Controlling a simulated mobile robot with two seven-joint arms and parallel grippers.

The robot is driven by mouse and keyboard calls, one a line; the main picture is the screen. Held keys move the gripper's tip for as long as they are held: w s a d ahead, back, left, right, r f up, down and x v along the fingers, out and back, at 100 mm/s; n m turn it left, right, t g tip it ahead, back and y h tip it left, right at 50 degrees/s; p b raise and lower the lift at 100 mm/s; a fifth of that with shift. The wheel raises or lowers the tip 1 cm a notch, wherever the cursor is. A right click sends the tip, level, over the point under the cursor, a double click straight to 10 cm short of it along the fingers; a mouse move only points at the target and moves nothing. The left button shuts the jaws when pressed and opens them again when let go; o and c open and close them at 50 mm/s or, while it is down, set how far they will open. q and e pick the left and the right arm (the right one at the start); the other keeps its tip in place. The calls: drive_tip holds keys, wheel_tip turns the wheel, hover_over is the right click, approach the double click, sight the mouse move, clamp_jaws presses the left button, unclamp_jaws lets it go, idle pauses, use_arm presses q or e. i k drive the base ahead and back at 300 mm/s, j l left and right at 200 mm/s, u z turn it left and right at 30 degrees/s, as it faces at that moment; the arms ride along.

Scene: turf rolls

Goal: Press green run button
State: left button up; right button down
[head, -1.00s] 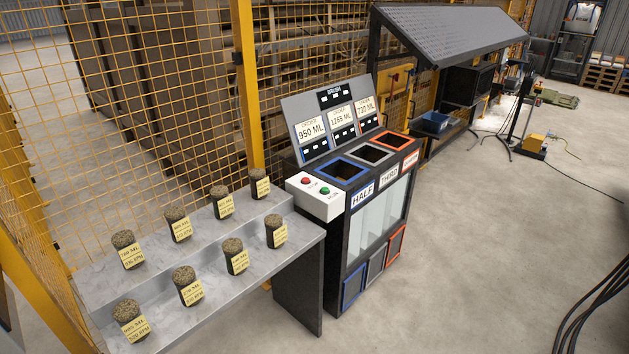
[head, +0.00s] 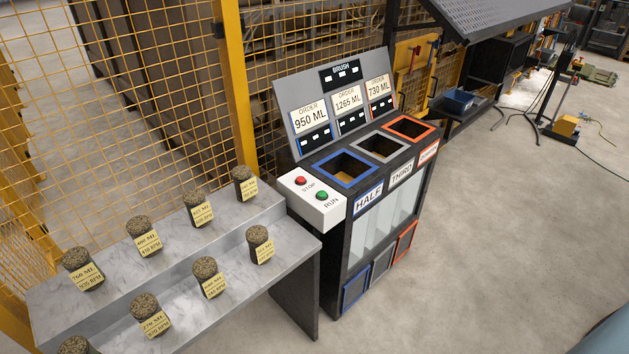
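The green run button (head: 322,195) sits on a white control box (head: 312,202) with the word RUN beside it. A red stop button (head: 300,181) is on the same box, to its upper left. The box is fixed to the left side of a dark machine (head: 345,250) at the end of the marble shelf. Neither of my grippers is in view, and nothing touches the button.
The machine has three framed openings, blue (head: 347,168), grey (head: 380,145) and orange (head: 409,128), below an order panel (head: 338,100). Several turf rolls (head: 205,270) with labels stand on a stepped marble shelf (head: 225,315). Open floor (head: 480,230) lies to the right.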

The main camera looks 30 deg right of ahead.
sight(321, 194)
drive_tip(key=i+l+u, duration=0.1)
drive_tip(key=l, duration=0.25)
drive_tip(key=i+l+u, duration=0.1)
drive_tip(key=i+l, duration=0.15)
drive_tip(key=i+l+u, duration=0.1)
drive_tip(key=l, duration=0.35)
drive_tip(key=i, duration=0.05)
